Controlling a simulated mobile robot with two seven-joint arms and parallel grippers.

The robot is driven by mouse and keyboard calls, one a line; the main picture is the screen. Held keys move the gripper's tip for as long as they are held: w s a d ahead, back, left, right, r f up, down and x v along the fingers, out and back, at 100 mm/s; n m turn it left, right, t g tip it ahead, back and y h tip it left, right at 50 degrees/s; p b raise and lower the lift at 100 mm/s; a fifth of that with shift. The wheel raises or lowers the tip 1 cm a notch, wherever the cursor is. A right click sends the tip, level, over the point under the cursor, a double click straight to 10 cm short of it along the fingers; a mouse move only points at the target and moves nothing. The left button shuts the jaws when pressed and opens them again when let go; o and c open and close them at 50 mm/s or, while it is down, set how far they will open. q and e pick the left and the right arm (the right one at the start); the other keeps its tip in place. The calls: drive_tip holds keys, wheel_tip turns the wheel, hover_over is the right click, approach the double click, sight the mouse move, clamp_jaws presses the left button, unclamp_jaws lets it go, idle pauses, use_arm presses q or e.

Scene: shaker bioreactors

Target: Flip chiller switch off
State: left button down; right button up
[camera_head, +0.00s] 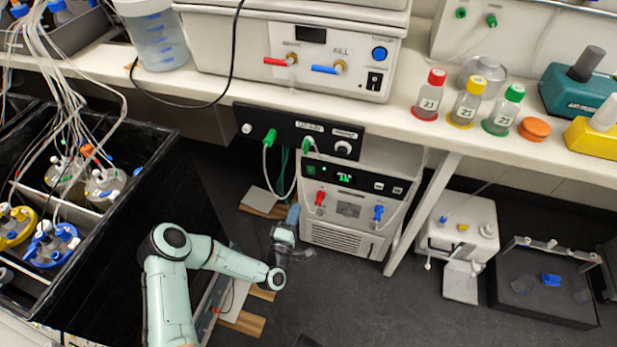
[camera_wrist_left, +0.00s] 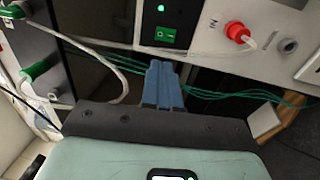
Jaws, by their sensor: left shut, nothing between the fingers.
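The chiller (camera_head: 345,215) is a white unit with a lit green display, standing on the floor under the bench. Its green rocker switch (camera_wrist_left: 163,35) shows in the left wrist view, below a lit green light. My left gripper (camera_head: 293,213) is beside the chiller's left front in the head view. Its blue fingers (camera_wrist_left: 161,68) are shut and empty, pointing at the panel just below the switch in the left wrist view. I cannot tell whether the fingertips touch the panel. My right gripper is in neither view.
A red connector (camera_wrist_left: 237,31) sits right of the switch; a blue one (camera_head: 378,212) is on the chiller's right side. Green cables (camera_wrist_left: 215,95) run behind my fingers. A black panel with green plugs (camera_head: 300,132) hangs above. A white bench leg (camera_head: 422,215) stands at right.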

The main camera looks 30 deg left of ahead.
sight(311, 169)
use_arm(q)
drive_tip(key=b+x, duration=0.3)
drive_tip(key=x, duration=0.9)
drive_tip(key=shift+w, duration=0.15)
drive_tip(key=shift+w+a+r+b, duration=0.1)
drive_tip(key=shift+w+r+b, duration=0.05)
drive_tip(key=shift+w+b, duration=0.35)
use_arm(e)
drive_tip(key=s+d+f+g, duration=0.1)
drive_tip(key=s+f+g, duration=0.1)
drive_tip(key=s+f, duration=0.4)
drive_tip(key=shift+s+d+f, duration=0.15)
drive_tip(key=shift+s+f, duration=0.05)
